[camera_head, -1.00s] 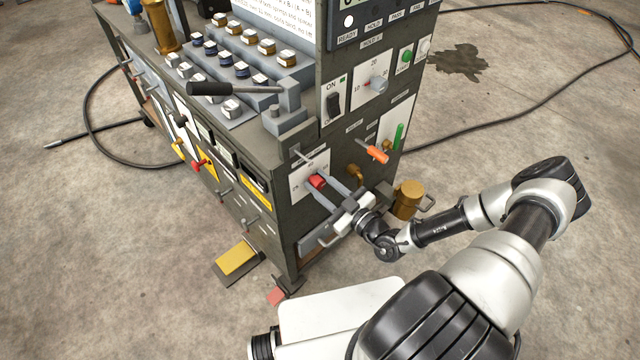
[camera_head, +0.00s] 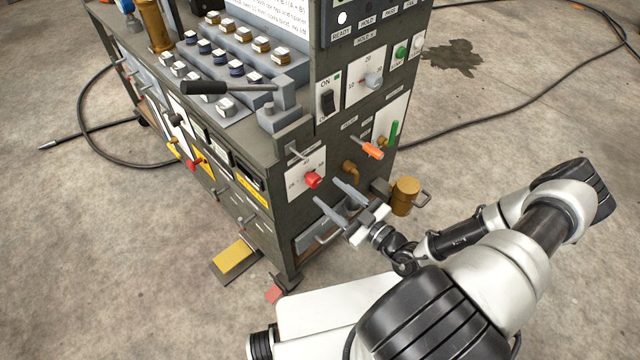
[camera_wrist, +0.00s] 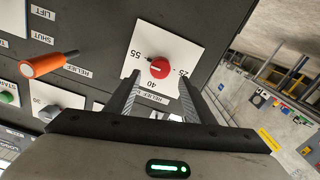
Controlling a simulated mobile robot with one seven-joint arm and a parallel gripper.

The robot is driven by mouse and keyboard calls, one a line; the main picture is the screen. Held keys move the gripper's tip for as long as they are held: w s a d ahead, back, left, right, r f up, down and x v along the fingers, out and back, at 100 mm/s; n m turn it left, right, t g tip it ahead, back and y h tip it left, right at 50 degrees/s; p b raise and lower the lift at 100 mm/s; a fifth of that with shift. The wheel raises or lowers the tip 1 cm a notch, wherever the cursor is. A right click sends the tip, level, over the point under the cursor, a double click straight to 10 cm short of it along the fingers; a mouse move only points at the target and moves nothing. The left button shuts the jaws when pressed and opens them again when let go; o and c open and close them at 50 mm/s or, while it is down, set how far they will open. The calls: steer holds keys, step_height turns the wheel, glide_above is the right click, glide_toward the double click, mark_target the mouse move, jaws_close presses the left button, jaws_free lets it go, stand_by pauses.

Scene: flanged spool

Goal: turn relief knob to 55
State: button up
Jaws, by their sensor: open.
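The red relief knob (camera_head: 313,180) sits on a white plate (camera_head: 298,188) on the dark end panel of the cabinet. In the wrist view the knob (camera_wrist: 160,68) shows clearly, with 55 to its left, 40 below and 25 to its right. A pale line crosses its face and a small dark mark shows on its 55 side; the exact reading is too small to tell. My gripper (camera_head: 331,193) is open and empty, its fingers apart from the knob and pointing towards it. In the wrist view the gripper (camera_wrist: 159,80) has its fingertips either side of the knob's line.
An orange-handled lever (camera_head: 372,151) and a brass elbow (camera_head: 351,170) stick out right of the knob. A grey dial (camera_head: 373,79) and black switch (camera_head: 328,102) are above. A brass canister (camera_head: 404,196) stands right of my gripper. Open floor lies to the right.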

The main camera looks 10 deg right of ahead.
steer(key=v, duration=1.1)
